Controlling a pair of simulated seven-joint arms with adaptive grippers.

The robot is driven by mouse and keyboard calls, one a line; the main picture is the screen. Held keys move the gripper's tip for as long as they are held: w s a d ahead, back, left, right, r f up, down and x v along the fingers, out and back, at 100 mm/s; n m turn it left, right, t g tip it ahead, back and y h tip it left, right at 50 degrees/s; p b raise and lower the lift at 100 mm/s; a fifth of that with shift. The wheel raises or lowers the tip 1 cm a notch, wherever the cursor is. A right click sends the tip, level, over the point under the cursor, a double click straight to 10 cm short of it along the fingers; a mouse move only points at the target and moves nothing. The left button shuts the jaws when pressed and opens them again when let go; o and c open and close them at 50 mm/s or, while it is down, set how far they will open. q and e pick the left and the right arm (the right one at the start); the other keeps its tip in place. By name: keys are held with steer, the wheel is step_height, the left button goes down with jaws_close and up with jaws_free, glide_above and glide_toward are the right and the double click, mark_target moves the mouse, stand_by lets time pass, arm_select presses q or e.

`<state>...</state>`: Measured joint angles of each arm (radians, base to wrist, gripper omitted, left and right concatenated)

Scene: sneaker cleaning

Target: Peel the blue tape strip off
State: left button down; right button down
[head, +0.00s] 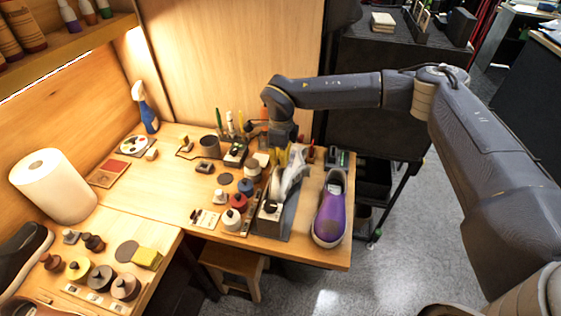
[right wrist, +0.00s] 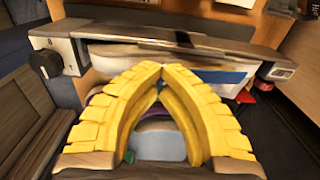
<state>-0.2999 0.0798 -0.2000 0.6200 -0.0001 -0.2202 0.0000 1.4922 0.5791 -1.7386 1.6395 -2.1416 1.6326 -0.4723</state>
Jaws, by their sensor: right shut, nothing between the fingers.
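My right gripper (right wrist: 161,68) has yellow fingers whose tips meet, with nothing between them. In the right wrist view, a blue strip (right wrist: 224,77) lies along a pale, sole-like surface (right wrist: 125,58), right of and beyond the fingertips. I cannot tell whether the tips touch that surface. In the head view, my right gripper (head: 284,158) is over the bench's right part, beside a whitish shoe-like thing (head: 294,170) on a grey stand (head: 275,215). The blue strip cannot be made out there. My left gripper is not in view.
A purple sneaker (head: 330,210) stands on the bench's right edge. Several jars, including a red one (head: 232,219), stand left of the grey stand. A paper roll (head: 53,186) and spray bottle (head: 146,108) are farther left. A metal bar (right wrist: 165,48) crosses beyond my fingers.

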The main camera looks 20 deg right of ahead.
steer(key=shift+d+r, duration=0.25)
steer(key=shift+r, duration=1)
stand_by(0.3)
steer(key=shift+r, duration=0.1)
stand_by(0.3)
steer(key=shift+r, duration=1.9)
